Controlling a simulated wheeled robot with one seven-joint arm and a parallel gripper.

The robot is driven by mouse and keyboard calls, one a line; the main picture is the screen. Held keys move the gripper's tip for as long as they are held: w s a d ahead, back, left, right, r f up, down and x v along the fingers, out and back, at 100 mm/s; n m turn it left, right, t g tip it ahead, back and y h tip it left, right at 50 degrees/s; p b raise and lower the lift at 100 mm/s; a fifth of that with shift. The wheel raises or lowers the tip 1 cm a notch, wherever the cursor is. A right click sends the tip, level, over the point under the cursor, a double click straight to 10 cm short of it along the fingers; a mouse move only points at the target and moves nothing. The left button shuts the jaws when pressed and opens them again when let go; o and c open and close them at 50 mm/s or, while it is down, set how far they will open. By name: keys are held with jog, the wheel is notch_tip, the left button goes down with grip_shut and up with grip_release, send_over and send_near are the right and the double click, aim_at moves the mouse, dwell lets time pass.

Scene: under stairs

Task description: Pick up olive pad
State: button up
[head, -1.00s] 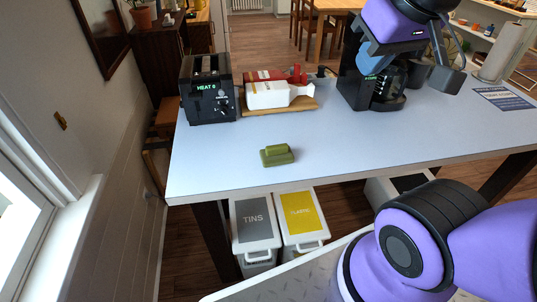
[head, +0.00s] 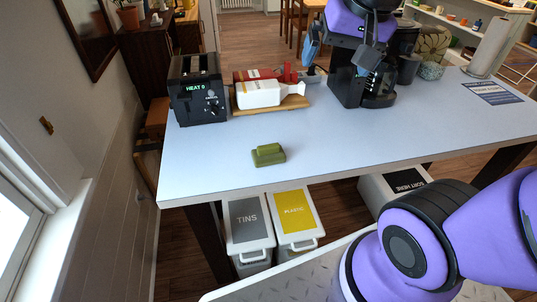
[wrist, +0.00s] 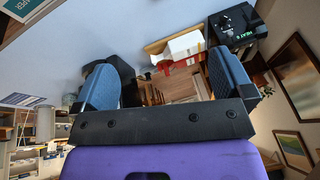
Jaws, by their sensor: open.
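The olive pad (head: 268,156) is a small green block with a raised top. It lies on the pale blue table (head: 225,160) near its front edge, left of centre in the head view. I do not see it in the wrist view. My gripper (head: 340,62) is raised over the back of the table, in front of the coffee machine from the head camera, up and to the right of the pad and well apart from it. Its two blue fingers are spread with nothing between them, as the wrist view also shows (wrist: 163,62).
A black toaster (head: 198,90) stands at the back left. A black coffee machine (head: 350,85) stands to the right. The table around the pad is clear. Lidded bins (head: 248,220) stand below the front edge.

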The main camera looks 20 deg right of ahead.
jog(key=w+a+f+m+g, duration=0.2)
jog(key=w+f+m, duration=0.5)
jog(key=w+f, duration=0.35)
jog(key=m+g+y, duration=0.1)
jog(key=m+g, duration=0.1)
jog(key=m, duration=0.6)
send_near(269, 146)
jog(key=shift+s+a+f, duration=0.15)
jog(key=shift+s+f, duration=0.1)
jog(key=shift+f, duration=0.15)
jog(key=shift+a+f, duration=0.1)
jog(key=shift+f, duration=0.6)
jog(key=f, duration=0.4)
jog(key=shift+w+a+f, duration=0.15)
jog(key=shift+a+f, duration=0.2)
jog(key=shift+f, duration=0.05)
jog(key=shift+w+a+f, duration=0.1)
jog(key=shift+a+f, duration=0.05)
jog(key=shift+f, duration=0.75)
jog(key=shift+w+a+f, duration=0.1)
jog(key=shift+f, duration=0.8)
jog(key=shift+w+a+f, duration=0.15)
jog(key=shift+f, duration=0.75)
jog(key=shift+c, duration=0.2)
jog(key=c, duration=1)
